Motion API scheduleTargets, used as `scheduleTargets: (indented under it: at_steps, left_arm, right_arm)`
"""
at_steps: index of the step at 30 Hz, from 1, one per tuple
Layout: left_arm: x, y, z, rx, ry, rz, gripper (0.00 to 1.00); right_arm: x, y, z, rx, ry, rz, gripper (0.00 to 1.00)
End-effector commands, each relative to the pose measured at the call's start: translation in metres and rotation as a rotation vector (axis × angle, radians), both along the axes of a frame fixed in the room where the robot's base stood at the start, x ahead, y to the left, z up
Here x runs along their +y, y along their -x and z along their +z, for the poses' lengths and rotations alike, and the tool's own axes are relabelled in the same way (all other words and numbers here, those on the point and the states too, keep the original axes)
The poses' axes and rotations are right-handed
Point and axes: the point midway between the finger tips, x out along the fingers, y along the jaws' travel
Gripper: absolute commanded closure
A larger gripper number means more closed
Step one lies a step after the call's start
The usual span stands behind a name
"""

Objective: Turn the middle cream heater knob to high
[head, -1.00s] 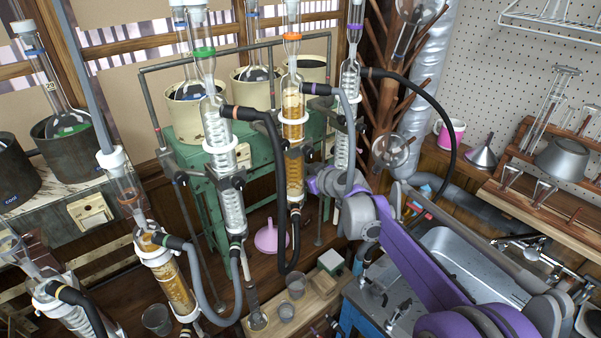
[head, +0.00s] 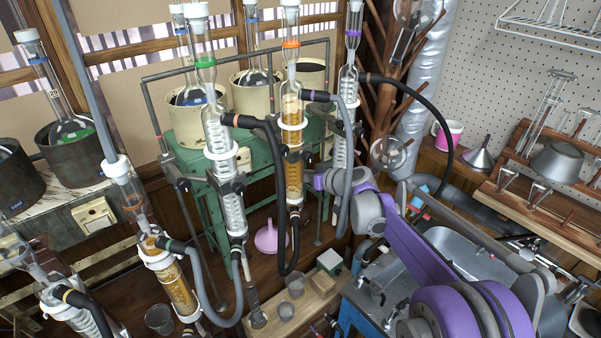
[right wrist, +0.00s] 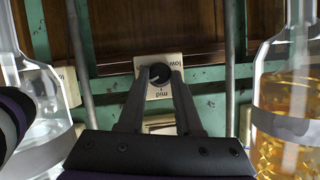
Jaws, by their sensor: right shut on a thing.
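In the right wrist view, a round black knob (right wrist: 160,73) sits on a cream control plate (right wrist: 174,62) marked "low" and "mid". My right gripper (right wrist: 161,80) is shut on this knob, one finger at each side. The knob's exact pointer direction is too small to tell. In the head view, the middle cream heater (head: 256,95) stands on the green bench (head: 190,153) among other cream heaters. My right arm reaches in from the right towards the bench; its fingertips are hidden there by glassware and hoses. My left gripper is not in view.
Glass condensers stand close in front of the bench, one clear (head: 222,150) and one with amber contents (head: 293,170). Black and grey hoses loop between them. In the right wrist view, an amber glass vessel (right wrist: 290,110) is close on the right. A metal sink (head: 460,250) lies at the right.

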Motion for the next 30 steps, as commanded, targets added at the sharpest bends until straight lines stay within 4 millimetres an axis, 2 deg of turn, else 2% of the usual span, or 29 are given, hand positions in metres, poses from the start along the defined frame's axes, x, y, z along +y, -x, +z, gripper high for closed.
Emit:
scheduleTargets:
  at_steps: [5,6,10,21,30]
  left_arm:
    - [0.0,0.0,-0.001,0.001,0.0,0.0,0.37]
    - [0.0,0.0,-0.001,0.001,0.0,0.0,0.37]
    - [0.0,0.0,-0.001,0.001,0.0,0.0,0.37]
    - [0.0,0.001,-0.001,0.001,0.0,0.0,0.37]
    - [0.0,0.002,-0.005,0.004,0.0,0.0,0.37]
  right_arm:
    - [0.0,-0.001,0.001,-0.002,-0.002,-0.003,1.0]
    - [0.0,-0.001,0.001,-0.003,0.0,-0.003,0.59]
    - [0.0,0.0,0.0,-0.002,0.001,-0.003,0.37]
    - [-0.004,0.004,0.002,-0.003,0.001,-0.002,0.37]
    - [-0.037,0.042,0.022,-0.003,0.002,-0.005,0.37]
